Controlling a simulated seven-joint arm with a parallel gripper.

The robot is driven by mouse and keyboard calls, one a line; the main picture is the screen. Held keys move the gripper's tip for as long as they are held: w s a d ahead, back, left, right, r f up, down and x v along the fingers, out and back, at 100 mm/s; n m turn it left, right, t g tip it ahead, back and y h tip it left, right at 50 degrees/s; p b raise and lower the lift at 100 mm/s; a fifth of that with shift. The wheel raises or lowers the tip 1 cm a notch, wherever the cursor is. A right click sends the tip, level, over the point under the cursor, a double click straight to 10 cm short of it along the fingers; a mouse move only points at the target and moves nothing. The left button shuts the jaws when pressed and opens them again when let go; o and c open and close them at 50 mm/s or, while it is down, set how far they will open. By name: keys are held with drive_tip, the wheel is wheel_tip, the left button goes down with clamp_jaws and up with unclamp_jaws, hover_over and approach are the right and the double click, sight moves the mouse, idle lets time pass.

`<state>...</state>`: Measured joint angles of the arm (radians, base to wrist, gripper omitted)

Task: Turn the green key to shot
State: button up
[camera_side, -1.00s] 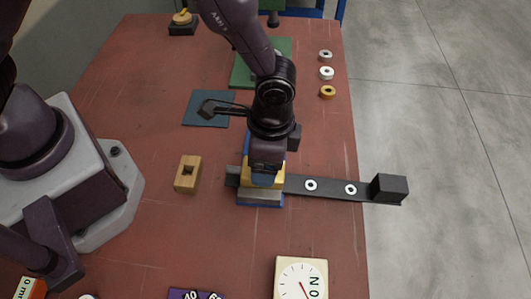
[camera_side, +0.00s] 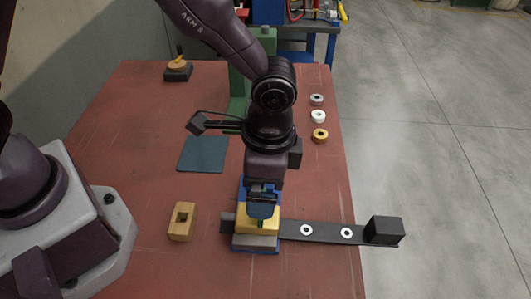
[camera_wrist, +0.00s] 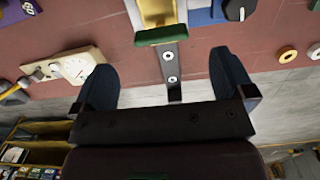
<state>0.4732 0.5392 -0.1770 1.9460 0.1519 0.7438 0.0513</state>
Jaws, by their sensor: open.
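The green key (camera_wrist: 161,36) shows in the wrist view as a short green bar at the edge of a yellow block (camera_wrist: 153,10). The block sits on a blue base (camera_side: 243,197) with a grey front strip. My gripper (camera_wrist: 163,62) is open, its two dark fingers spread to either side of the key's line in the wrist view. In the side view my gripper (camera_side: 263,197) is close above the block. I cannot read a "shot" mark.
A black bar (camera_side: 325,232) with two white rings runs right from the block to a black cube (camera_side: 384,230). A wooden block with a square hole (camera_side: 182,222) stands left. A blue-grey mat (camera_side: 203,155) lies behind. Several rings line the right table edge.

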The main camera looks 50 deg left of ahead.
wheel_tip(320, 180, up, 6)
drive_tip(key=shift+w+d+f, duration=0.1)
drive_tip(key=shift+w+d, duration=0.05)
idle(0.3)
drive_tip(key=s+a+r+n+t, duration=0.3)
drive_tip(key=a+r, duration=0.4)
drive_tip(key=a, duration=0.3)
drive_tip(key=s+a+r+n+t, duration=0.3)
drive_tip(key=s+a+r+n, duration=0.3)
drive_tip(key=a, duration=0.5)
drive_tip(key=shift+s+a+r+h, duration=0.3)
drive_tip(key=shift+s+r, duration=0.65)
